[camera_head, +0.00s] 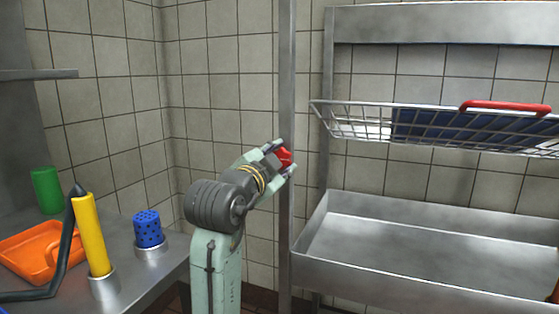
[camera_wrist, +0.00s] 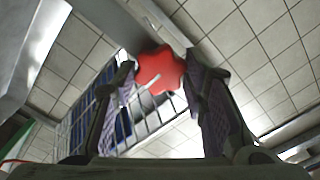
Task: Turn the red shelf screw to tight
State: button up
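The red shelf screw is a lobed knob (camera_head: 286,157) on the upright metal post (camera_head: 287,60) left of the shelf. In the wrist view the knob (camera_wrist: 161,68) shows at the top middle, between my two fingertips. My gripper (camera_head: 283,158) reaches up to the post, with one finger on either side of the knob. In the wrist view my gripper (camera_wrist: 160,62) has its fingers spread, with narrow gaps seeming to remain beside the knob. Whether either finger touches it is hard to tell. The screw's shaft is hidden.
A wire rack (camera_head: 350,122) with a red handle (camera_head: 505,106) stands right of the post, above a deep metal tray (camera_head: 330,218). At left, a metal counter holds an orange tray (camera_head: 20,262), a yellow bottle (camera_head: 90,235), a blue shaker (camera_head: 147,230) and a green cup (camera_head: 46,190).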

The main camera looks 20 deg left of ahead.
jog(key=o, duration=0.4)
jog(key=shift+s, duration=0.1)
jog(key=s, duration=1.2)
jog(key=shift+a, duration=0.2)
